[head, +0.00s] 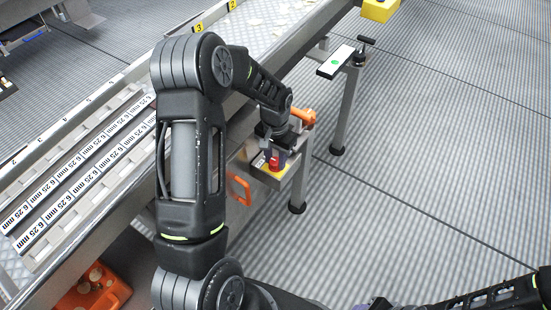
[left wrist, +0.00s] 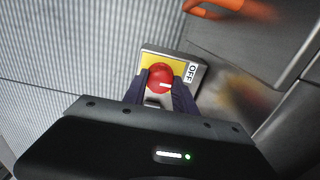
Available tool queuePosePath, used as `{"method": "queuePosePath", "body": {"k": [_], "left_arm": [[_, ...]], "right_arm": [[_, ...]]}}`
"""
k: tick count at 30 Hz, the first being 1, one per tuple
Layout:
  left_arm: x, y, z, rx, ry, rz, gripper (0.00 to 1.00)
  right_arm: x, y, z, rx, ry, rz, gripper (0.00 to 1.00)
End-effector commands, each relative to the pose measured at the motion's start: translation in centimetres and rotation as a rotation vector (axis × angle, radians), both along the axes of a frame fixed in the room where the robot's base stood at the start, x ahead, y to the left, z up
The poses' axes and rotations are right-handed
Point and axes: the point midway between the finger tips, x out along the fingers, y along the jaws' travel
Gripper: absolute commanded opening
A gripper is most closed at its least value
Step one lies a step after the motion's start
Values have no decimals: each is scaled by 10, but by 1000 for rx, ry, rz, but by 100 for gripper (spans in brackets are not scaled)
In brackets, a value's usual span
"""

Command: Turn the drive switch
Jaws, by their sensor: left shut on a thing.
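The drive switch is a round red knob (left wrist: 160,77) with a white mark on a yellow plate. It sits on a small box (left wrist: 202,73) with an OFF label on its right in the left wrist view. In the head view the red knob (head: 276,164) shows below my left gripper (head: 274,152), on the box beside the conveyor. In the left wrist view my left gripper (left wrist: 160,90) has its two dark fingers on either side of the knob, shut on it. The knob's white mark points to the right, toward the OFF label. My right gripper is not clearly in view.
The conveyor frame (head: 130,215) with "6.25 mm" strips runs along the left. An orange handle (head: 238,190) hangs near the box, and an orange part (head: 302,115) is just behind the gripper. A panel with a green button (head: 336,62) stands farther back. The right floor is open.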

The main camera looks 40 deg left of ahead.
Motion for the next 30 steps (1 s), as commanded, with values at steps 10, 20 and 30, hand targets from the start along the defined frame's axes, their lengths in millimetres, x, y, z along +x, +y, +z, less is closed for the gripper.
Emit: {"method": "queuePosePath", "body": {"k": [10,20,30], "left_arm": [[0,1,0,0,-1,5,37],[0,0,0,0,0,2,55],[1,0,16,0,-3,2,55]], "right_arm": [[0,0,0,0,0,0,36],[0,0,0,0,0,0,36],[0,0,3,0,0,0,36]]}}
